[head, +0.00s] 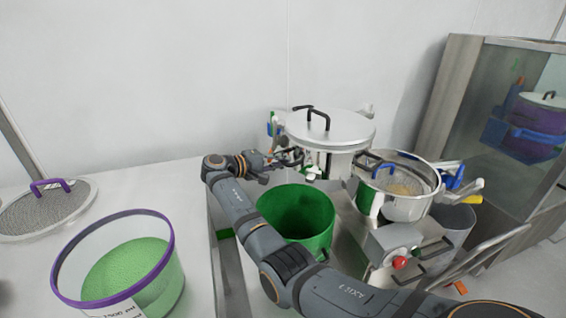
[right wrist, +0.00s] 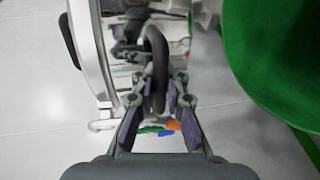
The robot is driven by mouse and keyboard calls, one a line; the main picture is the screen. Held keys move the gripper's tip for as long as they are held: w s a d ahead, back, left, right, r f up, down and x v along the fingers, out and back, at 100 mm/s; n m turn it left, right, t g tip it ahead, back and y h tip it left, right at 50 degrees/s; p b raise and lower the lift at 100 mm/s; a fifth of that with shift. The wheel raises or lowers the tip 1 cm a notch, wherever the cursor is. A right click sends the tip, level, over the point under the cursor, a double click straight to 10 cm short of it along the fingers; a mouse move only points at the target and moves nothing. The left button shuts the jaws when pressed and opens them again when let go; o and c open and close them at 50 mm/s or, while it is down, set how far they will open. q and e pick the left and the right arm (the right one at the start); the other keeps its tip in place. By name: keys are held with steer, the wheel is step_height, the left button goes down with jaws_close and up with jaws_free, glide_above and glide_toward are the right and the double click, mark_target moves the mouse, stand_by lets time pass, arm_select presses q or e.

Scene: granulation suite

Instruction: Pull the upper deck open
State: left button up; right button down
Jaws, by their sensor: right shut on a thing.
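A round silver drum (head: 352,132) with a flat lid and a black lid handle (head: 318,117) stands at the back centre in the head view. I cannot tell for sure which part is the upper deck. My right gripper (head: 288,160) is at the drum's lower left side. In the right wrist view its fingers (right wrist: 158,100) are shut on a dark loop handle (right wrist: 156,62), which stands beside a pale curved wall. The fingers cover the handle's lower part. My left gripper is not in view.
A green bin (head: 298,212) stands just below my right gripper. A steel pot with a sieve (head: 405,205) stands right of the drum. A purple-rimmed tub (head: 168,240) of green granules and a mesh lid (head: 45,212) lie left. A glass-fronted cabinet (head: 490,110) stands right.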

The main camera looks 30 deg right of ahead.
steer(key=shift+a+f, duration=0.1)
steer(key=shift+a, duration=0.05)
steer(key=c, duration=1.4)
jaws_free()
steer(key=shift+a, duration=0.2)
steer(key=shift+d, duration=0.15)
steer(key=v, duration=1.2)
steer(key=shift+c, duration=0.3)
